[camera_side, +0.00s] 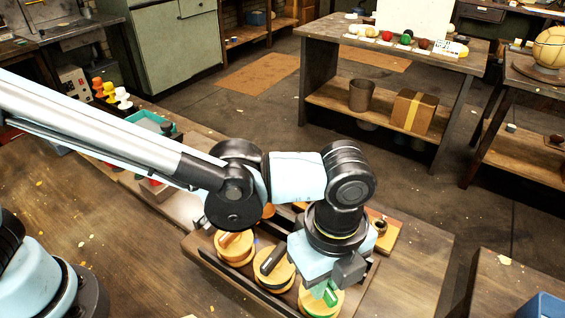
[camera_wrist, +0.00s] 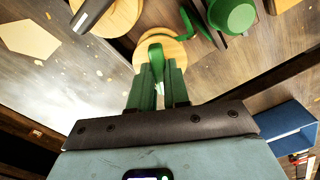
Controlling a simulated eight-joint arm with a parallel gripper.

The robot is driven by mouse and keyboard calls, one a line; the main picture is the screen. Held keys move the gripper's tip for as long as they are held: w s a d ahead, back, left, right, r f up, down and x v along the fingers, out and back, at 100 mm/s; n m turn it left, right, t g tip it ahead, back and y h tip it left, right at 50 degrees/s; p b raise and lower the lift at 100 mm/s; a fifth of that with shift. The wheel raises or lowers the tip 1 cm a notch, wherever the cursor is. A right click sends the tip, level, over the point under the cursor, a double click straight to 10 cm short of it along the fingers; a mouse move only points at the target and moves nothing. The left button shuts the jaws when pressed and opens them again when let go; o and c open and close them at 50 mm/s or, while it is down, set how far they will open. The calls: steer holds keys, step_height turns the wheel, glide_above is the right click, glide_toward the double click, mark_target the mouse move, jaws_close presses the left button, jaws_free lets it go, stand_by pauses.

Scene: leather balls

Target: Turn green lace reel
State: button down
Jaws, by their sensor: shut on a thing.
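The green lace reel (camera_side: 321,303) is a round wooden disc with green on it, at the front right of a dark wooden tray (camera_side: 222,281). In the wrist view its pale disc (camera_wrist: 178,51) lies just beyond my fingertips, with a green upright piece (camera_wrist: 155,58) at its middle. My gripper (camera_side: 328,293) points down over the reel and is shut on that green piece; it also shows in the wrist view (camera_wrist: 158,75). My wrist and fingers hide part of the reel in the side view.
A reel with a dark bar (camera_side: 271,266) and a reel with a wooden bar (camera_side: 235,246) stand left of the green one. A green round object (camera_wrist: 232,14) lies near the fingers in the wrist view. A blue bin (camera_side: 543,306) is at the lower right.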

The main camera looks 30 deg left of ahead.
steer(key=c, duration=1.1)
jaws_free()
steer(key=shift+r, duration=0.1)
step_height(320, 180, up, 12)
steer(key=w+a+f+n+t, duration=0.1)
steer(key=a+f+n+t, duration=0.1)
steer(key=a+n, duration=1)
steer(key=w+a+f+n+t, duration=0.1)
steer(key=a+f+n+t, duration=0.2)
steer(key=a+n, duration=0.8)
steer(key=a+t, duration=0.2)
steer(key=a, duration=0.8)
steer(key=shift+w+f+n, duration=0.2)
steer(key=shift+f+n, duration=0.05)
steer(key=shift+n, duration=0.15)
